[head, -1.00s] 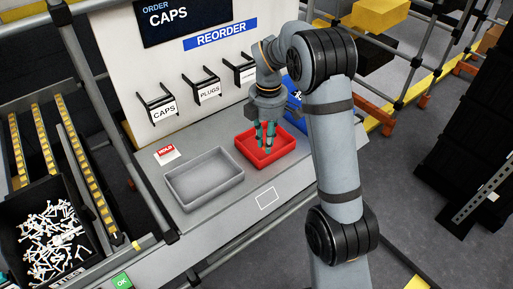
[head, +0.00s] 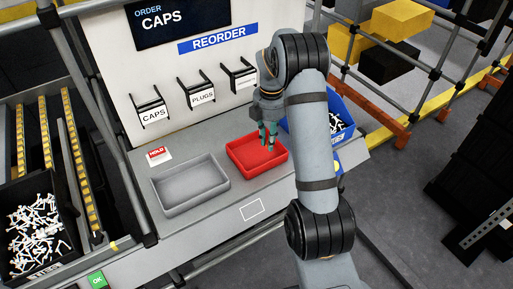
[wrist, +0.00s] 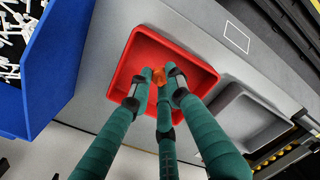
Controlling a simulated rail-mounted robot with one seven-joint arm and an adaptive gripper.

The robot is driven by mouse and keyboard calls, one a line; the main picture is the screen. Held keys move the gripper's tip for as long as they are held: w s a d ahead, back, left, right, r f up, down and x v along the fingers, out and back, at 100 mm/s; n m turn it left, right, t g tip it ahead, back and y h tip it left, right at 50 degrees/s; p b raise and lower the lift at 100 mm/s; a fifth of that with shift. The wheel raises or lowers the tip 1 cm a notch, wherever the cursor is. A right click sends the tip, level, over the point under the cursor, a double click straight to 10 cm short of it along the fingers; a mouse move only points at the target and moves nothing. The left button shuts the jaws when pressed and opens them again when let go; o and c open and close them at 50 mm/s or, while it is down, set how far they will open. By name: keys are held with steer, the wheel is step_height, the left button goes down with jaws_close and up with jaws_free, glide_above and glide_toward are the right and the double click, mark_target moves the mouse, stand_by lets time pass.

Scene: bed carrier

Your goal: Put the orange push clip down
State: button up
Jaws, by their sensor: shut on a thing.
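The orange push clip (wrist: 158,75) shows as a small orange piece between the fingertips of my gripper (wrist: 160,80) in the wrist view. The teal fingers are closed around it and partly hide it. My gripper (head: 270,135) is over the red tray (head: 243,155) in the head view, towards its back right part. The clip cannot be made out in the head view. The red tray's bare floor (wrist: 133,62) shows around the fingers in the wrist view. I cannot tell whether the clip touches the tray.
An empty grey tray (head: 190,183) stands left of the red one. A blue bin (head: 342,110) with white parts is at the right, partly behind my arm. A HOLD card (head: 158,154) and a white outlined rectangle (head: 251,209) are on the bench. A black bin (head: 35,228) of white parts is far left.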

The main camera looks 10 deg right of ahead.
mark_target(257, 155)
steer(key=w+a+f, duration=0.2)
steer(key=w+a, duration=0.1)
steer(key=shift+a+f+p, duration=0.2)
steer(key=shift+f+p, duration=0.1)
steer(key=shift+p, duration=0.1)
steer(key=shift+f+p, duration=0.3)
steer(key=shift+f, duration=1.7)
steer(key=shift+f, duration=0.1)
steer(key=o, duration=0.7)
step_height(257, 155, up, 12)
steer(key=shift+r, duration=0.15)
steer(key=shift+s, duration=0.1)
